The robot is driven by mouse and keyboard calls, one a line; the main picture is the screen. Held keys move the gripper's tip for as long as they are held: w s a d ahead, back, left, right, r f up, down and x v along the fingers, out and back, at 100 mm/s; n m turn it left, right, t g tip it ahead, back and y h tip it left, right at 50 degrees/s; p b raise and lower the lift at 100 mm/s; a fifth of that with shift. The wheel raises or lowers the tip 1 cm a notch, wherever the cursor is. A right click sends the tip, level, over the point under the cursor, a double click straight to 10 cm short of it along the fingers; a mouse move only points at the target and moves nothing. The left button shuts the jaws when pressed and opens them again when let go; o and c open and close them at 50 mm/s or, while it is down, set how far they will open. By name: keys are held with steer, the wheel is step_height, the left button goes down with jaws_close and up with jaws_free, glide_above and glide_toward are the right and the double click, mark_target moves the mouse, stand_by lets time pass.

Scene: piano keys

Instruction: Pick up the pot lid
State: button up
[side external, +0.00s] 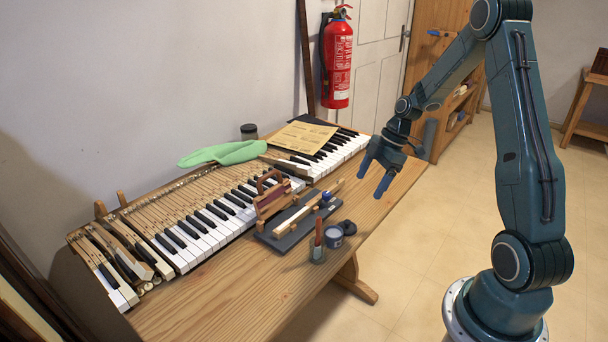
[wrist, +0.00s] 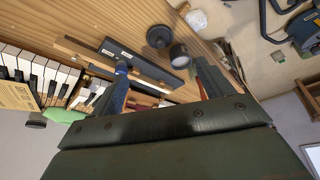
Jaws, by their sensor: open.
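The pot lid (side external: 347,227) is a small dark round disc lying on the wooden table near its front edge. It lies beside a small dark pot (side external: 333,237). In the wrist view the lid (wrist: 158,37) is next to the pot (wrist: 180,56), between and beyond my fingertips. My gripper (side external: 374,179) is open and empty, with blue fingers pointing down. It is above the right part of the table, behind and to the right of the lid in the side view. Its fingers also show in the wrist view (wrist: 161,66).
A dark board with a wooden key (side external: 290,222) and a wooden caddy (side external: 270,200) lie behind. Piano keys (side external: 200,230), a green cloth (side external: 222,153) and a paper sheet (side external: 303,136) fill the back. The table's front right (side external: 385,208) is bare.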

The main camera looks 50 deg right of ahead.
glide_above(349, 221)
steer(key=s+d, duration=0.1)
steer(key=d, duration=0.1)
steer(key=shift+s+f, duration=0.1)
steer(key=shift+f, duration=3.85)
steer(key=shift+a+f, duration=0.1)
steer(key=shift+f, duration=0.05)
steer(key=shift+x, duration=2.45)
steer(key=c, duration=1)
